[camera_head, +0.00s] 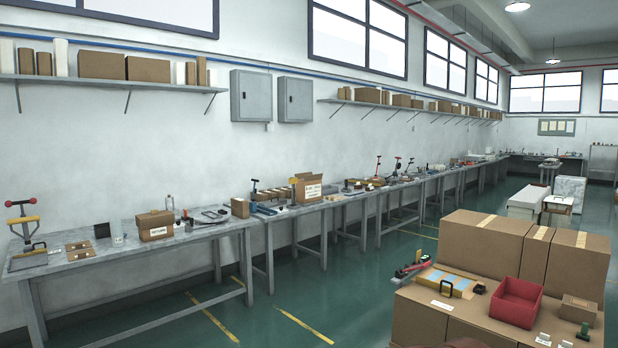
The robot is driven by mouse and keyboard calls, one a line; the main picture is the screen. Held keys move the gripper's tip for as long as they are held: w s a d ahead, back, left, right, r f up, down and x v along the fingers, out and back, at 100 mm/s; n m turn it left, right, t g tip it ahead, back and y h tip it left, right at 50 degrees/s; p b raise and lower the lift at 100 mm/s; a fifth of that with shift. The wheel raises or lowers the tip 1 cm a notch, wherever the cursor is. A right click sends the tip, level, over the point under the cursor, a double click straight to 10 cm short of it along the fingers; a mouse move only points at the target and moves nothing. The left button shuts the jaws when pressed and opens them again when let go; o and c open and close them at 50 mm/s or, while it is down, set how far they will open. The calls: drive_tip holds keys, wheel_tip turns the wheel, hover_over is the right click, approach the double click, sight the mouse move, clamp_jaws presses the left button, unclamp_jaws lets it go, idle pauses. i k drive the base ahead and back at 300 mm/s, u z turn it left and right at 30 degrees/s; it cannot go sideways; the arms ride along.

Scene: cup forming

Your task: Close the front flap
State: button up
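No front flap stands out clearly, and I cannot tell which thing it belongs to. An open-topped cardboard carton (308,188) with dark print stands on the long wall bench, its upper edges seeming to stick up. A smaller brown box (156,226) with a white label sits on the nearer bench, its top uneven; its flaps are too small to judge. A red open box (515,302) sits on the cardboard stack at the lower right, with its hollow inside facing up. My gripper is not visible.
A grey workbench (110,265) runs along the left wall. Large cartons (481,244) stand at the right. Near them lie a yellow-edged board (450,287) and a small brown box (577,308). The green floor (370,290) between bench and cartons is clear.

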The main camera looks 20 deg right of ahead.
sight(315, 176)
drive_tip(key=z, duration=0.7)
drive_tip(key=i, duration=8.2)
drive_tip(key=u, duration=1.5)
